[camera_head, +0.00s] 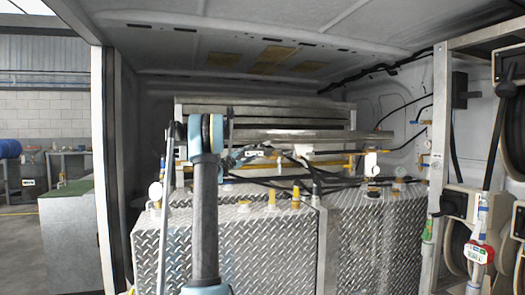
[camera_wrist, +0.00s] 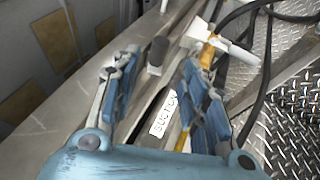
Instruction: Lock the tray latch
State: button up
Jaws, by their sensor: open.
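My gripper (camera_wrist: 157,72) is open in the wrist view, its two blue fingers apart on either side of a dark cylindrical knob (camera_wrist: 158,51). The knob stands beyond the fingertips on a grey metal surface. I see no clear contact. A white label reading "SUCTION" (camera_wrist: 164,115) lies between the fingers, lower down; it also shows in the head view (camera_head: 256,153). In the head view my gripper (camera_head: 234,158) is small and partly hidden behind my arm, above the tread-plate tanks. I cannot tell for certain which part is the tray latch.
Tread-plate tanks (camera_head: 240,245) fill the van's floor. A yellow fitting (camera_wrist: 207,50) with a white pipe and black hoses (camera_wrist: 262,75) lie close to the right finger. Grey trays (camera_head: 290,118) run along the back. Hose reels (camera_head: 460,245) stand at the right.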

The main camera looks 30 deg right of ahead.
aim_at(261, 147)
jog(key=x, duration=1)
jog(key=shift+r, duration=0.1)
grip_shut()
